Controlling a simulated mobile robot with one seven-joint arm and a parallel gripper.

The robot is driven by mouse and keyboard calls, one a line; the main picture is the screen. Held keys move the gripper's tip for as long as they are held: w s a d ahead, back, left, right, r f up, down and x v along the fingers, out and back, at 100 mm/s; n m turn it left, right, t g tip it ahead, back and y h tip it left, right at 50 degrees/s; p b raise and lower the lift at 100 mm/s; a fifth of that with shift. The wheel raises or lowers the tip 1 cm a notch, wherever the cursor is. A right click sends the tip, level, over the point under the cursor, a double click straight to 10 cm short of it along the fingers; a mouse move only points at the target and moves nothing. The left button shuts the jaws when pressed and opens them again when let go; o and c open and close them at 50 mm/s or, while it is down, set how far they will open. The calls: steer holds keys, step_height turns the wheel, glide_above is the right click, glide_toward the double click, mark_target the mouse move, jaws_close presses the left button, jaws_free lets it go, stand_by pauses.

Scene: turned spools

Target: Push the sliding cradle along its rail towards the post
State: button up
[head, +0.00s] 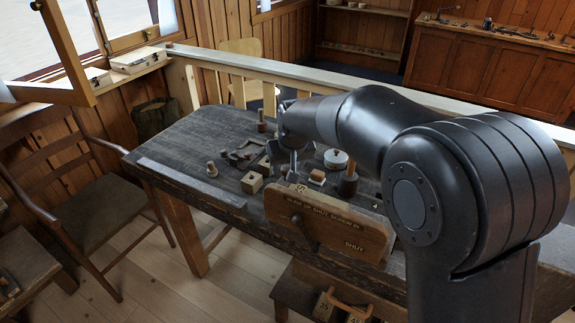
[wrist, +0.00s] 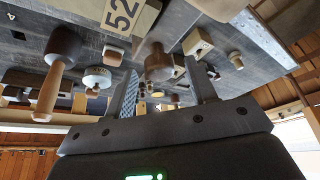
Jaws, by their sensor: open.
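My gripper (head: 284,172) is open and low over the dark workbench, with its fingers pointing down. In the wrist view my gripper (wrist: 164,78) has a rounded brown wooden piece (wrist: 157,64) showing between its fingers; I cannot tell whether they touch it. I cannot clearly make out the sliding cradle or its rail; my gripper and arm hide part of that area. A short upright wooden peg (head: 262,122) stands towards the back of the bench; I cannot tell if it is the post. A wooden block with a hole (head: 252,183) sits left of my gripper, also in the wrist view (wrist: 198,43).
A small turned spool (head: 212,169) and a metal strip (head: 190,180) are at the left. A mallet (head: 348,183), a pale round tin (head: 335,158) and a small block (head: 317,177) are at the right. A wooden sign board (head: 325,222) fronts the bench. The bench's left end is mostly clear.

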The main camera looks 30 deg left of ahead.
steer(key=shift+c, duration=0.4)
jaws_close()
